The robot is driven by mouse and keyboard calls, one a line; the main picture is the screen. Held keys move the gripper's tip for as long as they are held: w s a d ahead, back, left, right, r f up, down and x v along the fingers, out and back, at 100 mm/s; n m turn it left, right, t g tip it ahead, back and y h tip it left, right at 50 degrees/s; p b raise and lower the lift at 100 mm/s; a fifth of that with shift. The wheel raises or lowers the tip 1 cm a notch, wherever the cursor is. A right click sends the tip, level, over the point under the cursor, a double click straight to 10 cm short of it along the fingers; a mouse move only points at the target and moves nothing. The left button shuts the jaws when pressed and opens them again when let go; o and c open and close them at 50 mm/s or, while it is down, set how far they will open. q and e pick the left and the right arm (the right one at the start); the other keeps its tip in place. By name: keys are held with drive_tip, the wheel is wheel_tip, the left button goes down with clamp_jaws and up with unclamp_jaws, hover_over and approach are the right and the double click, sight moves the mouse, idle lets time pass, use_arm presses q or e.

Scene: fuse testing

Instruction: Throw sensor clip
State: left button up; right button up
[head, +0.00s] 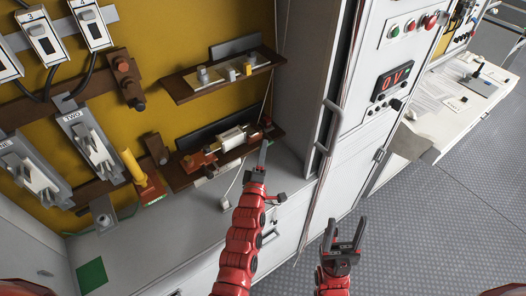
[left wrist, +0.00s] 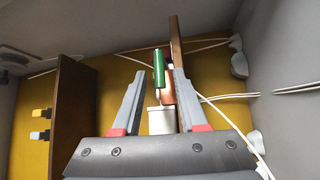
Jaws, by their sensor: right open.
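In the head view my left gripper (head: 264,150) reaches to the right end of the lower brown shelf (head: 275,133). In the left wrist view its two fingers (left wrist: 160,72) stand apart. A green cylinder (left wrist: 159,68), a copper-coloured block (left wrist: 168,90) and a white block (left wrist: 161,121) show between or just beyond them; I cannot tell whether the fingers touch any. I cannot tell for sure which part is the sensor clip. A pale fuse-like cylinder (head: 231,138) sits on the lower shelf, left of the gripper. My right gripper (head: 345,232) is open and empty, over the floor.
An upper brown shelf (head: 222,78) with small terminals hangs above. Grey switches (head: 93,143) line the yellow back wall. A white cabinet door with a handle (head: 331,125) stands right of my left gripper. White wires (left wrist: 215,98) run near the fingers. The floor (head: 430,230) is clear.

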use_arm(q)
clamp_jaws()
drive_tip(key=shift+r, duration=0.1)
drive_tip(key=w+d+r+m+g+y+b, duration=0.2)
drive_tip(key=d+r+m+g+y+b, duration=0.1)
drive_tip(key=m+g+y, duration=0.4)
drive_tip(key=shift+w+d+r+m+g+b, duration=0.5)
drive_tip(key=shift+r+m+g, duration=0.65)
drive_tip(key=shift+g, duration=0.95)
drive_tip(key=shift+s+a+f, duration=0.1)
drive_tip(key=shift+s+f, duration=0.05)
drive_tip(key=shift+s, duration=0.05)
